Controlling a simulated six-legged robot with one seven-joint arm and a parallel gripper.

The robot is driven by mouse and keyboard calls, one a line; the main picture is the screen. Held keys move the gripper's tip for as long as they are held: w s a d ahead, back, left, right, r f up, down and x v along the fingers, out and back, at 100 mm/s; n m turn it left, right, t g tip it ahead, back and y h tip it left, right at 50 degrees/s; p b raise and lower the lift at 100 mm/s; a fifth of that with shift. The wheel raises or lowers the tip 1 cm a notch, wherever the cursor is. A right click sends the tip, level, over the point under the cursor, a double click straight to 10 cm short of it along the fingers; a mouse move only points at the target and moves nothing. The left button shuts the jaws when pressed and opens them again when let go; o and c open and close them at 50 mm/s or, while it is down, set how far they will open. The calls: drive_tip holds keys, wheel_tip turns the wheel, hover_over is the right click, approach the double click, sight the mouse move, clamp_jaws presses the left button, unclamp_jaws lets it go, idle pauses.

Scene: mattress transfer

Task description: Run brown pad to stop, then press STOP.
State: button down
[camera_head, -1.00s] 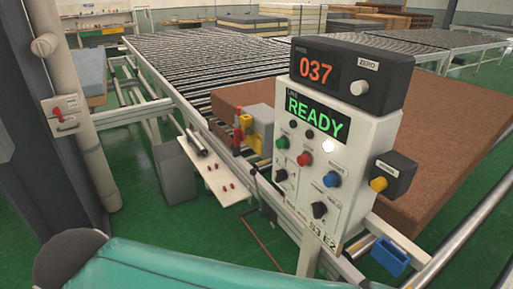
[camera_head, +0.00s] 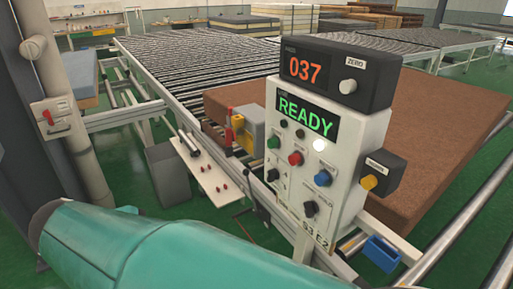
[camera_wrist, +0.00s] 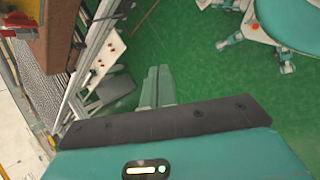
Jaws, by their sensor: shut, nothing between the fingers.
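The brown pad (camera_head: 440,130) lies flat on the roller conveyor behind the control panel (camera_head: 345,150); a brown slab also shows in the wrist view (camera_wrist: 60,32). The panel screen reads READY and the box above reads 037. On its face are a green button (camera_head: 273,142), a red button (camera_head: 295,159), a blue button (camera_head: 323,178) and black knobs; the small labels are too blurred to read, so I cannot confirm which is STOP. My gripper (camera_wrist: 158,72) is shut and empty over green floor in the wrist view. In the head view my teal arm shows at lower left, its fingers unseen.
A red and yellow stop-like fixture (camera_head: 238,130) stands at the pad's left edge. A white shelf (camera_head: 208,175), a grey box (camera_head: 168,175) and a pipe column (camera_head: 60,90) stand left of the panel. A blue bin (camera_head: 381,252) hangs at lower right.

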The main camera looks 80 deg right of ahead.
sight(269, 144)
drive_tip(key=s+d+r+n+g+h, duration=0.2)
drive_tip(key=d+r+n+g+h, duration=0.1)
drive_tip(key=d, duration=0.6)
drive_tip(key=s+d+r+n+g+h, duration=0.2)
drive_tip(key=s+d+r+g+h, duration=0.1)
drive_tip(key=d+r+g, duration=0.2)
drive_tip(key=d+g, duration=0.2)
drive_tip(key=d, duration=0.2)
drive_tip(key=shift+d+n+h, duration=0.2)
drive_tip(key=shift+n+h, duration=0.2)
drive_tip(key=shift+s+d, duration=0.1)
drive_tip(key=x, duration=1.3)
drive_tip(key=shift+s+d, duration=0.2)
drive_tip(key=shift+s, duration=0.2)
